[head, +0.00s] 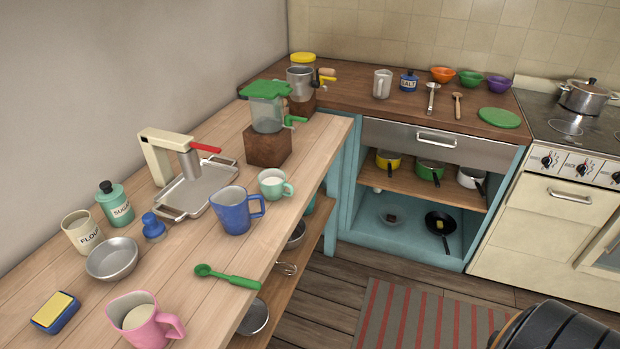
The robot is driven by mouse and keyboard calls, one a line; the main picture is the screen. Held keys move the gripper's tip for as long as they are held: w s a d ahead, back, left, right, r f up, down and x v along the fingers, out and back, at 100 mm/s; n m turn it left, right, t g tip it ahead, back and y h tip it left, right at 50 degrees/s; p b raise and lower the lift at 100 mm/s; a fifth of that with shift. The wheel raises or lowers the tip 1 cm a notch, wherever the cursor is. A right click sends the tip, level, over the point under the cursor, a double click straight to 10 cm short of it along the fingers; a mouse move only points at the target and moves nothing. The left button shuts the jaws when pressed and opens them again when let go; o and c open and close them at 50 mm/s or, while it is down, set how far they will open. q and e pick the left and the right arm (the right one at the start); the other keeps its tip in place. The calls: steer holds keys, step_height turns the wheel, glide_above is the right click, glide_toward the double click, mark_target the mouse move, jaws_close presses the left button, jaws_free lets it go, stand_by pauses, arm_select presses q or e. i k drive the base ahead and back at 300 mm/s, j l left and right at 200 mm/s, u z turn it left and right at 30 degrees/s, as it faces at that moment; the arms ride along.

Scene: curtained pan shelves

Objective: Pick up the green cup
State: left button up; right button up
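The green cup (273,185) is a small pale mint-green cup with a handle on its right side. It stands upright on the wooden counter (318,143) near its right edge, with something whitish inside. The blue mug (236,211) stands close in front of it, to its left. Neither of my grippers shows in the head view, and nothing is touching the cup.
Behind the cup is a green-topped grinder (267,110) on a wooden block. A metal tray with a press (190,175) lies to the left. A green scoop (228,277) and a pink mug (143,322) are nearer.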

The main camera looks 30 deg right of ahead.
mark_target(273, 183)
steer(key=z, duration=0.75)
